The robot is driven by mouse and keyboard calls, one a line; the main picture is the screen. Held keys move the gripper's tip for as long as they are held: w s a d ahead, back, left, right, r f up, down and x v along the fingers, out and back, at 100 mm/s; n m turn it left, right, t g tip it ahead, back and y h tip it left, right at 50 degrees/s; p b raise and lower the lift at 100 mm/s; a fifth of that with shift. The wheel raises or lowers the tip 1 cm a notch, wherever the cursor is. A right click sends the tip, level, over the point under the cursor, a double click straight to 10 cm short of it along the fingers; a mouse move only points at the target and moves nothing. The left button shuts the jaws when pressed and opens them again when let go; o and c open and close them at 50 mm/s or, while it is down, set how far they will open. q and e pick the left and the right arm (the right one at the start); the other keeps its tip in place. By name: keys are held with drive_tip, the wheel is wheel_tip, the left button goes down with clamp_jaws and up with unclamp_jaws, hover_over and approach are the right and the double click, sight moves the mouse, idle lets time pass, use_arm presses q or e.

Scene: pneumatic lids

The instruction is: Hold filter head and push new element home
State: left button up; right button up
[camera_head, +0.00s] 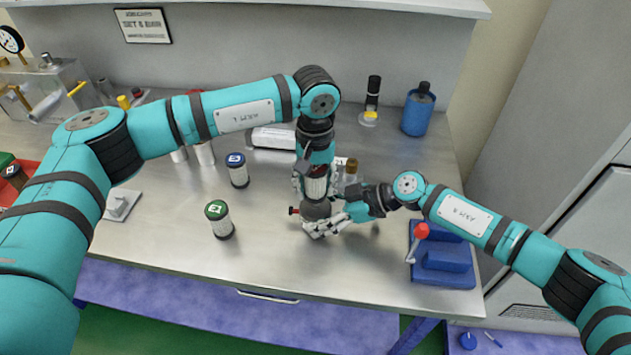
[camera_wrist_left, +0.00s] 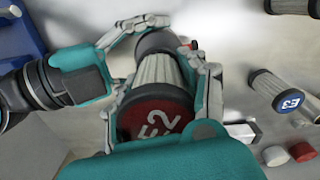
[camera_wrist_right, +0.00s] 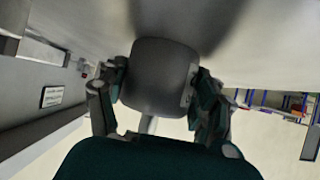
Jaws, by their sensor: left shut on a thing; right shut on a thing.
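The filter element (camera_head: 317,188) has a pleated white body; its red end cap marked E2 shows in the left wrist view (camera_wrist_left: 155,118). My left gripper (camera_head: 315,180) is shut around it from above. The dark grey filter head (camera_head: 317,210) stands directly below, with a small red knob on its left side. My right gripper (camera_head: 328,226) is shut on the head low down, near the bench; the right wrist view shows its fingers on both sides of the head (camera_wrist_right: 158,78). The element is upright in line with the head and meets its top; how deep it sits is hidden.
A green-capped element (camera_head: 220,222) and a blue-capped one (camera_head: 238,172) stand left of the head. A blue fixture with a red-knobbed lever (camera_head: 448,262) is at the right. A blue bottle (camera_head: 417,112) stands at the back. The front bench (camera_head: 290,265) is clear.

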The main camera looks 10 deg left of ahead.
sight(315, 172)
use_arm(q)
drive_tip(key=shift+f, duration=1.9)
use_arm(e)
drive_tip(key=shift+s+f, duration=0.1)
drive_tip(key=shift+f, duration=0.05)
use_arm(q)
drive_tip(key=o, duration=1.2)
drive_tip(key=shift+o, duration=0.2)
drive_tip(key=shift+r, duration=0.1)
drive_tip(key=shift+r, duration=3.45)
wheel_tip(315, 172, up, 12)
drive_tip(key=shift+r, duration=0.1)
